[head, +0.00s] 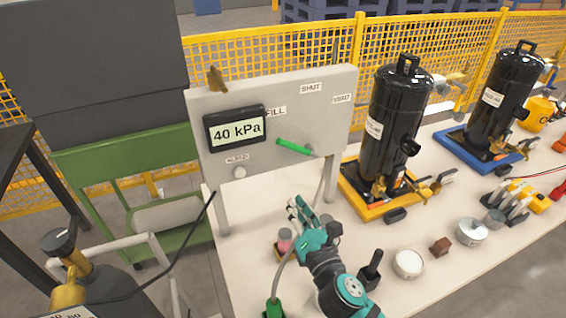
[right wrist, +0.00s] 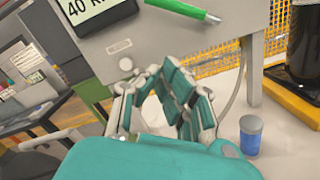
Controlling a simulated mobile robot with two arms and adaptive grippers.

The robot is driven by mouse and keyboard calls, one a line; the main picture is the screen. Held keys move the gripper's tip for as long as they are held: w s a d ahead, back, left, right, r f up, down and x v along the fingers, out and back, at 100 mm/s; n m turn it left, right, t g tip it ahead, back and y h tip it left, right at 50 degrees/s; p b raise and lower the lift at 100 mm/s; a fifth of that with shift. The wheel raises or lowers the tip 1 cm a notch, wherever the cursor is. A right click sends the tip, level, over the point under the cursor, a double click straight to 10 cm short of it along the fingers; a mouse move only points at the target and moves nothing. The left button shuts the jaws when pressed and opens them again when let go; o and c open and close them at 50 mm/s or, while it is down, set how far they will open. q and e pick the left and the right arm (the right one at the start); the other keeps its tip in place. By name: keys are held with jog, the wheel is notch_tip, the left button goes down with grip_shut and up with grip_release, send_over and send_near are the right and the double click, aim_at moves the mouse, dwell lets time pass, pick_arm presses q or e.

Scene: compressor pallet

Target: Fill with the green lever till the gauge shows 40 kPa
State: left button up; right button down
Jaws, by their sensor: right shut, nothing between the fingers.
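The gauge (head: 236,130) on the grey panel (head: 228,98) reads 40 kPa. The green lever (head: 292,146) on the panel lies nearly level, its free end to the left, below the FILL label (head: 276,112). The SHUT label (head: 311,88) and VENT label (head: 342,99) are farther right. My right gripper (head: 297,207) is below the panel, apart from the lever, shut and empty. The right wrist view shows its fingers (right wrist: 162,98) below the lever (right wrist: 184,10); the gauge (right wrist: 92,8) is partly cut off there. My left gripper is not in view.
A white knob (head: 240,172) sits low on the panel. Two black tanks (head: 391,125) (head: 497,102) stand to the right. A round tin (head: 408,263), a brown block (head: 440,246) and a black holder (head: 370,272) are near my right arm. A blue cup (right wrist: 250,134) is beside the gripper.

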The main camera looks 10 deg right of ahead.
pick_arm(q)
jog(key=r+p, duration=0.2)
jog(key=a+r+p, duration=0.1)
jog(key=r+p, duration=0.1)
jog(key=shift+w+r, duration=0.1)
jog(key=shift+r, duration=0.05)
pick_arm(e)
jog(key=w+r, duration=0.3)
jog(key=w, duration=0.8)
jog(key=shift+r, duration=0.3)
pick_arm(q)
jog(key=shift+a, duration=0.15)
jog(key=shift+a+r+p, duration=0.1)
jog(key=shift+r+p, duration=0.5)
jog(key=shift+p, duration=0.15)
pick_arm(e)
jog(key=shift+w+d+r+m, duration=0.15)
jog(key=shift+d+r+m, duration=0.2)
jog(key=shift+r, duration=0.3)
